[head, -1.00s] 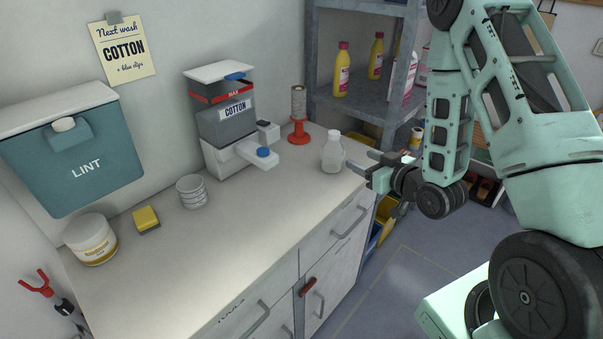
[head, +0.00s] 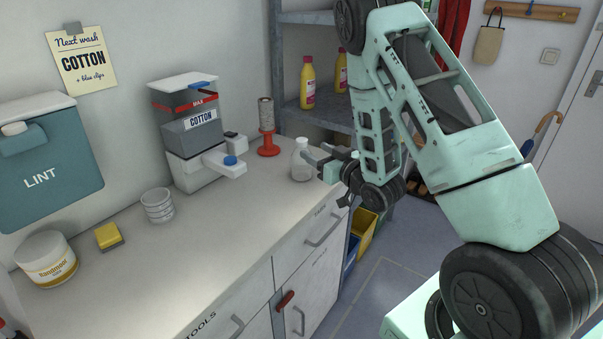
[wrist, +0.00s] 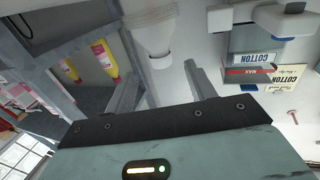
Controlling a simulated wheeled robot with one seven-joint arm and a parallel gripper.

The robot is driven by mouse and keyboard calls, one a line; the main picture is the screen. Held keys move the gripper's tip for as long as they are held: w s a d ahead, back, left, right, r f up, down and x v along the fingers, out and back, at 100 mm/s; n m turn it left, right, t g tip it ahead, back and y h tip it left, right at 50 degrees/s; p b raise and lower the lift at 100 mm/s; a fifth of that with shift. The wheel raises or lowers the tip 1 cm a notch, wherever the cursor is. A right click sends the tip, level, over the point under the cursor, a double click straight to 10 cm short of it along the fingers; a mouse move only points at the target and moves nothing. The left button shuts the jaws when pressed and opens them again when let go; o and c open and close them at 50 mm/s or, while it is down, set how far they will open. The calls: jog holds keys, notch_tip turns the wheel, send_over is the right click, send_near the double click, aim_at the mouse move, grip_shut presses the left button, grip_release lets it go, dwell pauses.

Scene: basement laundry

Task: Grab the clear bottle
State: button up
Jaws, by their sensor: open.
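The clear bottle (head: 301,163) stands upright near the back right end of the counter. My gripper (head: 314,154) is open and level, just right of the bottle, with its fingers pointing at it. In the wrist view the bottle (wrist: 153,35) shows upside down, ahead of and between the two spread fingers of my gripper (wrist: 160,88). The head view does not clearly show whether a fingertip touches the bottle; the jaws are not closed on it.
A cotton dispenser (head: 190,133) and a red-based spool holder (head: 268,148) stand left of the bottle. A ribbed cup (head: 158,206), yellow sponge (head: 107,236) and tub (head: 46,259) sit further left. Shelves with yellow bottles (head: 308,84) rise behind. The counter's middle is clear.

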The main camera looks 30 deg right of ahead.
aim_at(298, 141)
jog(key=w+p, duration=0.1)
jog(key=w, duration=0.2)
jog(key=w+p, duration=0.1)
jog(key=w, duration=0.4)
jog(key=shift+w+a+f+p, duration=0.15)
jog(key=shift+w+a+p, duration=0.2)
jog(key=shift+p, duration=0.05)
jog(key=shift+c, duration=0.3)
grip_shut()
